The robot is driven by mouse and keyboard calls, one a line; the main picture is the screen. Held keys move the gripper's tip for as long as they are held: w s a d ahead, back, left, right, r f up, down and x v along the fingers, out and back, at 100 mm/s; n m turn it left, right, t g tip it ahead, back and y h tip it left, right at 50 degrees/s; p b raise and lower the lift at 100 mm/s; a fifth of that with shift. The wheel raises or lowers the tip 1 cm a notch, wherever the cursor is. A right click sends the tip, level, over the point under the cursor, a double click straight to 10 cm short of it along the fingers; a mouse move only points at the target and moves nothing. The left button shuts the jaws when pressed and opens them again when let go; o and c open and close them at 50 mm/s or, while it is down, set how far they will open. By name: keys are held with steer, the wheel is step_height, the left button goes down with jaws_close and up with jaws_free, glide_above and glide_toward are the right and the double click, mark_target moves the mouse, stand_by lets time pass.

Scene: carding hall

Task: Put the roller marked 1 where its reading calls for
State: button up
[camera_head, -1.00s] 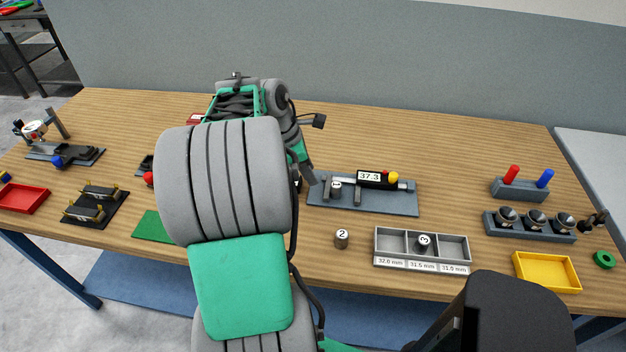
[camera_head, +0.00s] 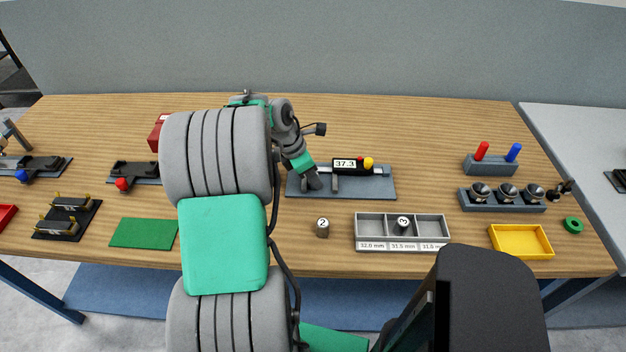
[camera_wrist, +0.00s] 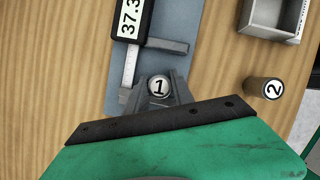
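Roller 1 (camera_wrist: 159,86) stands on the caliper's blue-grey plate (camera_head: 378,189), with my gripper (camera_wrist: 160,92) at it, one finger on each side. I cannot tell whether the fingers press on it. In the head view my gripper (camera_head: 313,182) hides the roller. The caliper's display (camera_head: 345,163) reads 37.3. Its sliding jaw (camera_wrist: 163,48) is apart from the roller; the other jaw is partly hidden by my gripper. A grey tray (camera_head: 372,218) has three compartments labelled 32.0 mm, 31.5 mm and a third label hard to read. Roller 3 (camera_head: 403,224) is in the middle compartment.
Roller 2 (camera_head: 322,228) stands left of the tray. A green mat (camera_head: 143,233) lies left. Table behind the caliper is clear.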

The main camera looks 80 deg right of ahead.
jaws_close()
steer(key=shift+r, duration=0.1)
stand_by(0.3)
